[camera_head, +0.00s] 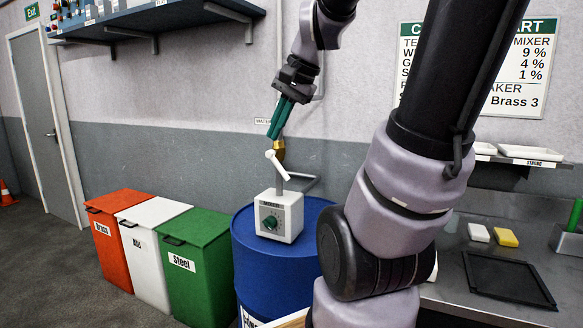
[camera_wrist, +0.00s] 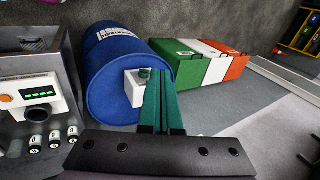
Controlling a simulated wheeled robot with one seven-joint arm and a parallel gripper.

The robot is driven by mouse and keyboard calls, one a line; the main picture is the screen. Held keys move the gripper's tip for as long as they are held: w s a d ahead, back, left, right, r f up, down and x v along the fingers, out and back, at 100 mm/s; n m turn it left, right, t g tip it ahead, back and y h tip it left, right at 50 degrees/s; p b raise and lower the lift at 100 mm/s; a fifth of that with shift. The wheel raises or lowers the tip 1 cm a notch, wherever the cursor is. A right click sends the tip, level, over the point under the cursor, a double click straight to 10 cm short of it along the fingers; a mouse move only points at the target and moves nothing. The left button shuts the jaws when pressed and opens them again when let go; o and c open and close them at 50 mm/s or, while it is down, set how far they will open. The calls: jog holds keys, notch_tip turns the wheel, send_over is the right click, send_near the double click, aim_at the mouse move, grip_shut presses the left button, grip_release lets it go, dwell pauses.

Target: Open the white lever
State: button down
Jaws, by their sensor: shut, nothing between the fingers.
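The white lever (camera_head: 276,165) is a small handle at the top of a grey stem, under a brass fitting (camera_head: 279,150) on the wall pipe, just above the mixer box. My gripper (camera_head: 275,128) has green fingers, is shut and empty, and points down just above the fitting and lever. The white mixer box (camera_head: 280,215) with a green knob stands on a blue drum (camera_head: 311,245). In the wrist view the green fingertips (camera_wrist: 160,75) are together in front of the mixer box (camera_wrist: 135,88); the lever cannot be made out there.
Red, white and green bins (camera_head: 190,270) stand left of the drum. At right is a counter with a black tray (camera_head: 508,279), a yellow block (camera_head: 505,237) and a white block (camera_head: 478,232). A blue shelf (camera_head: 150,17) hangs above.

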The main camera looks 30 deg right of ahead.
jog(key=w+d+f+m+y, duration=0.3)
jog(key=w+d+m, duration=0.6)
jog(key=m+t+y, duration=0.2)
jog(key=m+y, duration=0.1)
jog(key=m, duration=0.5)
send_near(279, 166)
jog(key=w+a+f, duration=0.3)
jog(key=f, duration=0.2)
jog(key=shift+f, duration=0.25)
jog(key=shift+w, duration=0.1)
